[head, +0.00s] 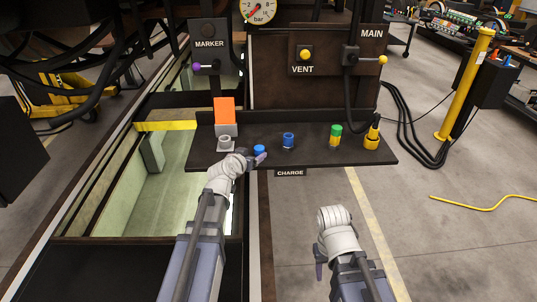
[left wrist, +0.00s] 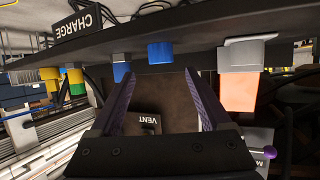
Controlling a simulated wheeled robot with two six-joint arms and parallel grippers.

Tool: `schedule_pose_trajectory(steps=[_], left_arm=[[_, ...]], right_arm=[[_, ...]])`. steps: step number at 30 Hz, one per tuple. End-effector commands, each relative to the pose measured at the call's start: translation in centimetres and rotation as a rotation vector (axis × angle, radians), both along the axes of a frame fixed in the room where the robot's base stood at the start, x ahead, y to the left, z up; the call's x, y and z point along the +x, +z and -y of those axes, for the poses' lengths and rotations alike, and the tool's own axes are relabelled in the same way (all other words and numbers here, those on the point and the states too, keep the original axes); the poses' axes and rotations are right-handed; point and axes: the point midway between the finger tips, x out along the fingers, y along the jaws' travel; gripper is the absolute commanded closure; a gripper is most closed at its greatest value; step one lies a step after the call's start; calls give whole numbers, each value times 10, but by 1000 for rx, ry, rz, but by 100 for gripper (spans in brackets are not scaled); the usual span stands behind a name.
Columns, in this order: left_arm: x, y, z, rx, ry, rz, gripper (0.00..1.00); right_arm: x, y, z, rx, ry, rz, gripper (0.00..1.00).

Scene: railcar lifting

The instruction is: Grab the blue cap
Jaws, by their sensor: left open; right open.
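A short blue cap (head: 259,149) stands near the front edge of the dark shelf (head: 310,158), just past my left gripper (head: 256,161). In the left wrist view the blue cap (left wrist: 160,52) lies beyond and between the spread purple fingertips of my left gripper (left wrist: 157,80), with nothing held. A second blue piece (head: 288,140), taller with a ring-like top, stands to its right; it also shows in the left wrist view (left wrist: 121,73). My right gripper (head: 319,270) is open in front of the shelf, low and apart from everything; its fingers are mostly hidden.
A grey fitting (head: 225,143) and an orange block (head: 225,110) stand left of the caps. A green-topped piece (head: 335,135) and a yellow one (head: 372,138) stand right. The dark panel (head: 280,70) with the VENT knob (head: 305,54) rises behind.

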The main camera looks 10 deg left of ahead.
Motion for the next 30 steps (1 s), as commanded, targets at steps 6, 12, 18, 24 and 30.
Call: schedule_pose_trajectory(steps=[6, 12, 18, 24, 30], left_arm=[[14, -7, 2, 1, -3, -2, 19], [25, -10, 3, 0, -2, -3, 19], [36, -14, 4, 0, -3, -3, 19], [65, -24, 6, 0, -3, -4, 19], [74, -27, 7, 0, -2, -3, 19]], right_arm=[[0, -7, 0, 0, 0, 0, 50], [0, -10, 0, 0, 0, 0, 50], [0, -13, 0, 0, 0, 0, 50], [0, -24, 0, 0, 0, 0, 50], [0, -26, 0, 0, 0, 0, 50]])
